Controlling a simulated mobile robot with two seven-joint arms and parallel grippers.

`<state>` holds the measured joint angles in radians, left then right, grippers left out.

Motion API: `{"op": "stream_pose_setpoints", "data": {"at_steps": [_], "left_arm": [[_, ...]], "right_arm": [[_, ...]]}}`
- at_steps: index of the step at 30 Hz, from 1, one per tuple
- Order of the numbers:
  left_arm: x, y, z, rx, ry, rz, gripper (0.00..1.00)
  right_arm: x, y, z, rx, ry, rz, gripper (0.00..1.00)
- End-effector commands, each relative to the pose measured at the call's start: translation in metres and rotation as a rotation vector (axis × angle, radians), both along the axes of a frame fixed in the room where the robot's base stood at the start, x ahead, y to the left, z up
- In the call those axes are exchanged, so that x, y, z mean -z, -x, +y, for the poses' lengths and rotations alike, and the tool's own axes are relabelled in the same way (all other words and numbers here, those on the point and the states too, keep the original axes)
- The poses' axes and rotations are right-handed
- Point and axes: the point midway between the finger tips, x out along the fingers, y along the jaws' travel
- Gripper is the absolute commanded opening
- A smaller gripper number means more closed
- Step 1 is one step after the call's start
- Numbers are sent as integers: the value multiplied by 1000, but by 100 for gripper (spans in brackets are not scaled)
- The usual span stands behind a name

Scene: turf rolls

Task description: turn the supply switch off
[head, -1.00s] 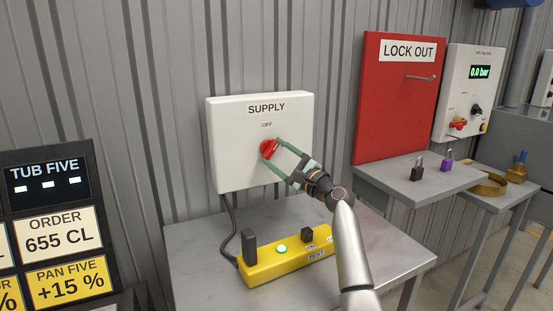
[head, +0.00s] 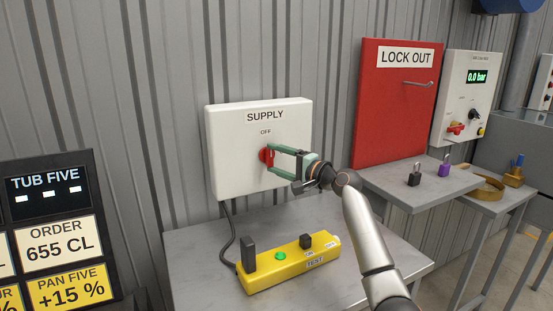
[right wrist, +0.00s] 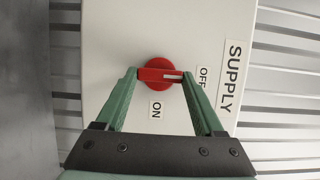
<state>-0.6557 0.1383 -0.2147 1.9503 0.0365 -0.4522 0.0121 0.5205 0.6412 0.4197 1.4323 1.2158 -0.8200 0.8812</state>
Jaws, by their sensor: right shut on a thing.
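The white supply box (head: 235,155) hangs on the corrugated wall, with an OFF label above its red rotary switch (head: 265,157). My right gripper (head: 271,158) is shut on the red handle, one fingertip at each end of it. In the right wrist view, the handle (right wrist: 160,75) lies between the green fingertips (right wrist: 160,74). Its white mark points toward the OFF label (right wrist: 202,78), and the ON label (right wrist: 156,109) is off to the side. My left gripper is not in view.
A red LOCK OUT board (head: 395,110) is at right, with black (head: 414,179) and purple (head: 444,170) padlocks on a shelf. A display panel (head: 45,230) stands at left.

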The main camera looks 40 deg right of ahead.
Motion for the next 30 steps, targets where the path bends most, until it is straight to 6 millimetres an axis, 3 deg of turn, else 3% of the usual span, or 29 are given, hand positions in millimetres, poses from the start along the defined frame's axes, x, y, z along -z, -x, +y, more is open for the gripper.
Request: {"op": "stream_pose_setpoints", "data": {"at_steps": [15,16,23,30], "left_arm": [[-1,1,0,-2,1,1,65],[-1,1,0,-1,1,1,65],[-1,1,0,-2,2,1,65],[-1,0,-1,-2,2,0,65]], "right_arm": [[-1,0,0,1,20,3,14],[-1,0,0,1,21,3,73],[-1,0,0,1,18,3,99],[0,0,0,0,16,5,100]]}}
